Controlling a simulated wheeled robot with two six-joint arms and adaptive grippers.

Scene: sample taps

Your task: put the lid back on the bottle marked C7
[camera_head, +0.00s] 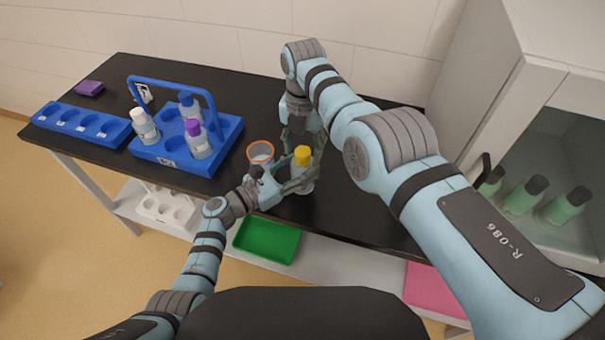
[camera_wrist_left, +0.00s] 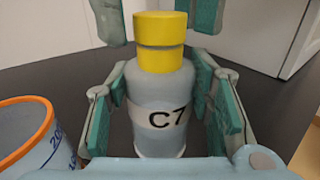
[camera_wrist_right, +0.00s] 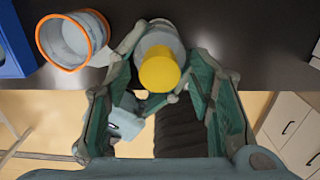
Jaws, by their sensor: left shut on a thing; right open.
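The bottle marked C7 (camera_wrist_left: 155,92) is translucent grey and stands upright; its label faces the left wrist camera. The yellow lid (camera_wrist_left: 158,28) sits on its neck and looks level, with a dark line beneath its upper part; I cannot tell how tightly it is on. The lid also shows in the head view (camera_head: 303,154) and the right wrist view (camera_wrist_right: 159,71). My left gripper (camera_head: 294,181) is shut around the bottle's body. My right gripper (camera_wrist_right: 160,82) is open above, its fingers on either side of the lid and apart from it.
An orange-rimmed beaker (camera_head: 261,152) stands just left of the bottle. A blue carrier (camera_head: 172,157) with several bottles and a blue rack (camera_head: 72,128) are farther left. A cabinet (camera_head: 555,140) with green bottles is at right. The black table's front edge is close.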

